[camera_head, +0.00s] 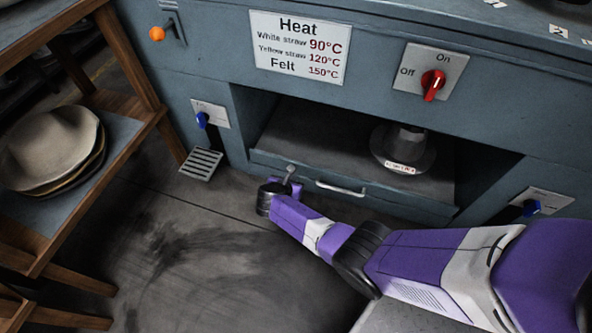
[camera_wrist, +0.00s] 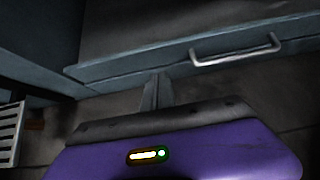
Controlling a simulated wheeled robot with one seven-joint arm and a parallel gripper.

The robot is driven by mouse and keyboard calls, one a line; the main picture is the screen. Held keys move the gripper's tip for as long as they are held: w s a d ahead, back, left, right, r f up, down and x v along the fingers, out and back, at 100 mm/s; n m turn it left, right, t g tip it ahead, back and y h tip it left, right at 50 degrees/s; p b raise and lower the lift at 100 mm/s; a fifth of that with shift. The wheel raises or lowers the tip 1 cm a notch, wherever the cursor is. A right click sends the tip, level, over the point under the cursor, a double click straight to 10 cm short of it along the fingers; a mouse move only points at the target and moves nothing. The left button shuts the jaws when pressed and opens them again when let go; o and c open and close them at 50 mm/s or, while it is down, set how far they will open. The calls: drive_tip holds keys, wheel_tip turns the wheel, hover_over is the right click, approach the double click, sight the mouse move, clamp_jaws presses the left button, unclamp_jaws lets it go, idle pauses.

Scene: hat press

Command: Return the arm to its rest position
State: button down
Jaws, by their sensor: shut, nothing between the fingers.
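My arm reaches in from the lower right in the head view, purple and white. My gripper (camera_head: 290,172) is at its far end, low in front of the hat press, left of the drawer handle. In the wrist view my gripper (camera_wrist: 156,88) points at the front edge of the drawer (camera_wrist: 110,68). Its fingers are together with nothing between them. The drawer handle (camera_wrist: 235,54) is to the right of the fingers there. I cannot tell whether the fingertips touch the drawer front.
The press has a red On/Off knob (camera_head: 433,84), blue levers (camera_head: 202,119) and an orange-knobbed lever (camera_head: 157,34). A grey hat-shaped block (camera_head: 403,150) sits in the opening. A pedal (camera_head: 201,164) is at lower left. A wooden shelf (camera_head: 150,122) with hats (camera_head: 45,145) stands left; floor between is clear.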

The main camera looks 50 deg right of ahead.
drive_tip(key=p+v, duration=0.2)
drive_tip(key=v, duration=0.3)
